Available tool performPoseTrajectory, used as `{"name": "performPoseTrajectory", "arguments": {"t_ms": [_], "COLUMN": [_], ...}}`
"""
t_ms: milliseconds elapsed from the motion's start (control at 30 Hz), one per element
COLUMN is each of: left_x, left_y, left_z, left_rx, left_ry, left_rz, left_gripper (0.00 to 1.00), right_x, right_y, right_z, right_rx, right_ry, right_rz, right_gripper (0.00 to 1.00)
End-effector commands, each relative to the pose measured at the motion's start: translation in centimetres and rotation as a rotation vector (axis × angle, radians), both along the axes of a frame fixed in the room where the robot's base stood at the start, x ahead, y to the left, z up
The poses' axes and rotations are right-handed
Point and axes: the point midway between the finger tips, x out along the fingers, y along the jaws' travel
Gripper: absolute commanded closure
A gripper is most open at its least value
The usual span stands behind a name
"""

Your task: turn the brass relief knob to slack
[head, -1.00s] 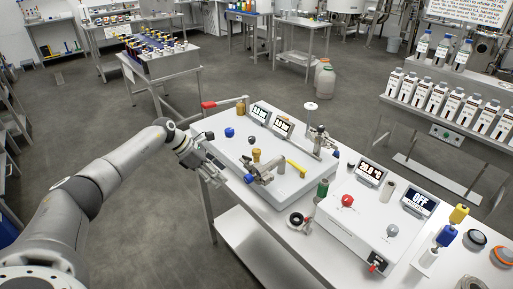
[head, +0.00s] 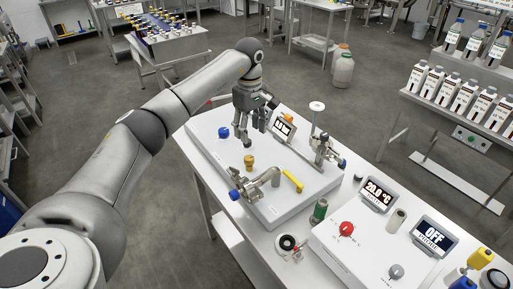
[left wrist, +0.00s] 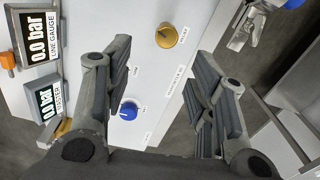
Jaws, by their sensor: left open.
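The brass relief knob (head: 249,161) stands upright on the grey panel box (head: 285,210). In the left wrist view the brass knob (left wrist: 166,35) shows from above, beyond the space between the fingers, beside a small label. I cannot read its setting. My left gripper (head: 255,130) points down over the far part of the panel, behind the knob and apart from it. In the left wrist view the left gripper (left wrist: 162,65) is open, with nothing between its fingers. My right gripper is not in view.
A blue knob (head: 223,132), a yellow lever (head: 292,181) and metal pipe fittings (head: 262,179) crowd the panel. Gauge displays (left wrist: 35,35) stand along one edge. A control box with a red knob (head: 346,228) sits right. Bottles (head: 470,95) line another bench.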

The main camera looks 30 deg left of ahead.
Motion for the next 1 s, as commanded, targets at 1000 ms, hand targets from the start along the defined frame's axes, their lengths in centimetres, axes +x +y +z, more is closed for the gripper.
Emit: {"name": "performPoseTrajectory", "arguments": {"t_ms": [1000], "left_x": [-0.1], "left_y": [0.0], "left_z": [-10.4], "left_rx": [-0.003], "left_ry": [0.001], "left_rz": [0.002], "left_gripper": [0.49], "right_x": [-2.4], "right_y": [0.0], "right_z": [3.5], "right_rx": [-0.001], "right_ry": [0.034], "right_rz": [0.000], "right_gripper": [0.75]}}
